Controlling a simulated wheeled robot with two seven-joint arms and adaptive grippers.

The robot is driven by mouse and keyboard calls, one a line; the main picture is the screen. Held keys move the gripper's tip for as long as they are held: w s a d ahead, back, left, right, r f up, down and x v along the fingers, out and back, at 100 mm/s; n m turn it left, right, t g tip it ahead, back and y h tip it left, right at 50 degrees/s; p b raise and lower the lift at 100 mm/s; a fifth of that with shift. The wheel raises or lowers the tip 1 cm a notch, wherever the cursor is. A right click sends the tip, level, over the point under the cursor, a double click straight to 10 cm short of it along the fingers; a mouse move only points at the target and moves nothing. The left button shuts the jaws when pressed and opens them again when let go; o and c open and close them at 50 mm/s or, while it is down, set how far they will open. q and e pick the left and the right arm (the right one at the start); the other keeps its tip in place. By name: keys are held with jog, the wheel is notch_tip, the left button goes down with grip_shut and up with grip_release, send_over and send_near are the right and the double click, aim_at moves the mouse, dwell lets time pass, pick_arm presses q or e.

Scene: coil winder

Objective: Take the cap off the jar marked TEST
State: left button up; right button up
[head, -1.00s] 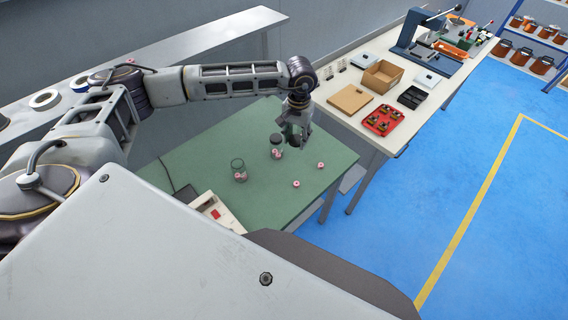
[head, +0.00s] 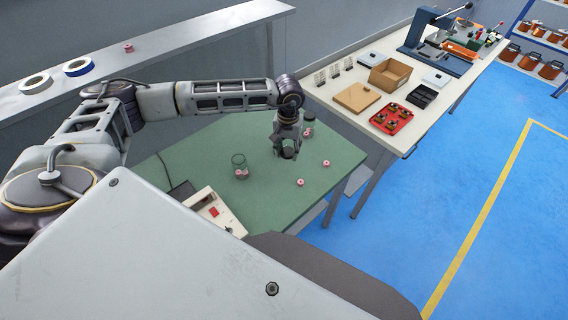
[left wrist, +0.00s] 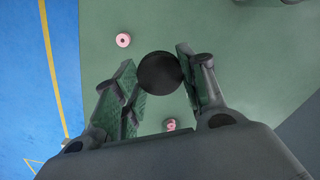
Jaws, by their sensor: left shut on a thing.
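My left gripper (head: 287,152) hangs over the green table (head: 215,145). In the left wrist view, its fingers (left wrist: 157,85) are shut on a round black cap (left wrist: 160,73), seen from above. Whether a jar is under this cap is hidden. A jar with a dark lid (head: 308,127) stands just behind the gripper, partly covered by it. A clear glass jar (head: 239,164) with pink spools in it stands to the left. No TEST marking is readable on any jar. My right gripper is not in view.
Two loose pink spools, one nearer (head: 300,182) and one to the right (head: 326,163), lie on the green table. A white box with a red switch (head: 213,210) sits at its front left. A bench (head: 345,108) with trays stands behind on the right.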

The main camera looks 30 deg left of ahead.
pick_arm(q)
jog(key=n, duration=0.1)
jog(key=a+f+n+b, duration=0.1)
jog(key=n, duration=0.1)
jog(key=shift+f, duration=0.25)
jog(key=n, duration=0.4)
jog(key=shift+a+f, duration=0.2)
jog(key=shift+a, duration=0.2)
jog(key=n, duration=0.5)
jog(key=shift+w+a+n+b, duration=0.2)
jog(key=shift+w+n+b, duration=0.05)
jog(key=shift+n+b, duration=0.15)
jog(key=n, duration=0.5)
jog(key=shift+w, duration=0.1)
jog(key=shift+w+r+n, duration=0.1)
jog(key=shift+w+n, duration=0.05)
jog(key=shift+n, duration=4.95)
jog(key=shift+w+r+n, duration=0.1)
jog(key=shift+w+n, duration=0.05)
jog(key=shift+n, duration=4.95)
